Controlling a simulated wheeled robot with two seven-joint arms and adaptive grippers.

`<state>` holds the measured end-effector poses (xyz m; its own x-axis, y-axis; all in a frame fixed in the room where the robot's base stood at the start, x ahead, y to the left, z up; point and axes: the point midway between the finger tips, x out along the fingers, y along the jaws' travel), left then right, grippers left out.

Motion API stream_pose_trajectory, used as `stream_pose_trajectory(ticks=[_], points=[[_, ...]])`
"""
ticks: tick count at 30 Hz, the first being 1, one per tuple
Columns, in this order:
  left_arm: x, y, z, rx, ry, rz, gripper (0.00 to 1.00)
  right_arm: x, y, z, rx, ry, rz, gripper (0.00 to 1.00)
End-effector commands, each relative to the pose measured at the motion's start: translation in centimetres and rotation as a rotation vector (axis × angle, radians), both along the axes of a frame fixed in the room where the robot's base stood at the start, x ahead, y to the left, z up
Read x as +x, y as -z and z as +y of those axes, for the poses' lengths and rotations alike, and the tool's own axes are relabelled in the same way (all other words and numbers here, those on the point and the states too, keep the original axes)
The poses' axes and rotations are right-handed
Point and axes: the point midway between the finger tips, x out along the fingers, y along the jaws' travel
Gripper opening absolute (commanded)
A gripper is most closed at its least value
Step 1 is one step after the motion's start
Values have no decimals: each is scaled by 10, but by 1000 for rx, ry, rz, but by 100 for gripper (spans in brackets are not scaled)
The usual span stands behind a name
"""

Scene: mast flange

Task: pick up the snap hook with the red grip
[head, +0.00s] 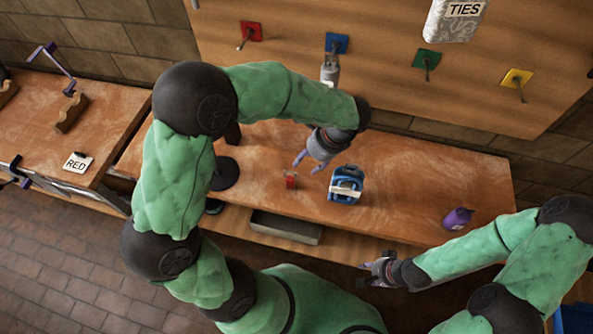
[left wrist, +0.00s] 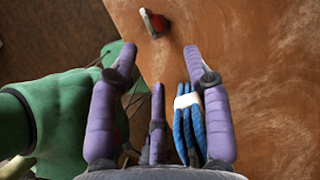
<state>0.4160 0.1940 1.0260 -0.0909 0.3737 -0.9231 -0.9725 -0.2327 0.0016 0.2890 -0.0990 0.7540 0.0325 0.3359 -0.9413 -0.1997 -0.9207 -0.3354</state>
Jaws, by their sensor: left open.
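The snap hook with the red grip (head: 291,181) is small and rests on the wooden bench top. It also shows near the top of the left wrist view (left wrist: 153,23), with a pale metal part beside the red. My left gripper (head: 308,163) is above the bench, just behind and slightly right of the hook in the head view. Its purple fingers (left wrist: 157,58) are spread, with nothing between them, and the hook lies beyond the tips, apart from them. My right gripper (head: 368,272) is by the bench's front edge, far from the hook; its finger spacing is unclear.
A blue coiled bundle with a white band (head: 345,186) stands close right of the hook; it also shows beside my left fingers (left wrist: 187,118). A purple container (head: 457,218) is farther right. Coloured hook plates, including a green one (head: 427,58), line the back board. Bench between bundle and container is clear.

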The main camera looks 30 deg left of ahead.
Motion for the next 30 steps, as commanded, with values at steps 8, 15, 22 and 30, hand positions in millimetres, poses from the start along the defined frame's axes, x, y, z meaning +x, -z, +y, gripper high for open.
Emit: stream_pose_trajectory(ticks=[8, 15, 22, 30], points=[[-4, 33, 12, 0, -2, 4, 49, -1, 9, 0, 0, -1, 2, 40], [-6, 53, 21, 0, -2, 1, 49, -1, 13, 0, 0, 0, 1, 40], [-9, 76, 26, -1, -2, 4, 49, -1, 22, 0, 0, 0, 1, 40], [-12, 101, 36, -1, -2, 1, 49, 0, 29, 0, 0, 0, 1, 40]])
